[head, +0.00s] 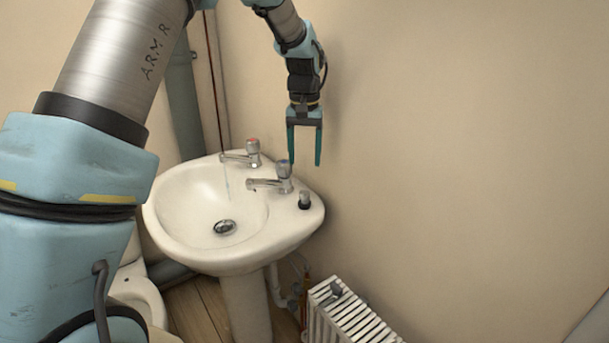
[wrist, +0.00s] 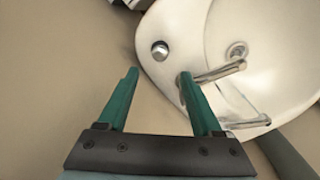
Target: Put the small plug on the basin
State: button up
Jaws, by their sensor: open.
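A small plug-like piece (head: 304,200), with a grey top and dark base, stands upright on the right rim of the white basin (head: 262,262). In the wrist view this piece (wrist: 160,51) shows a round metallic top, on the pale basin rim (wrist: 150,72). My gripper (head: 304,162) points down above the rim, open and empty, with its fingers above the piece in the head view. In the wrist view my gripper (wrist: 158,73) has the piece just beyond its green fingertips, roughly centred between them and apart from both. Another small grey piece (head: 336,290) lies on the radiator.
Two taps, a red-topped one (head: 252,150) and a blue-topped one (head: 284,172), stand at the basin's back edge, the latter close to my gripper. The drain (head: 225,226) is in the bowl. A white radiator (head: 350,318) stands below right. The wall is close behind.

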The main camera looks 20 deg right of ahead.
jog(key=a+r+n, duration=0.1)
jog(key=a+n, duration=0.2)
jog(key=a, duration=1.8)
jog(key=s+a+f+n, duration=0.1)
jog(key=s+a, duration=0.4)
jog(key=a, duration=0.3)
jog(key=s+a+f+n+t, duration=0.1)
jog(key=s+a, duration=0.5)
jog(key=a, duration=0.1)
jog(key=shift+a+n+t, duration=0.3)
jog(key=shift+a, duration=0.05)
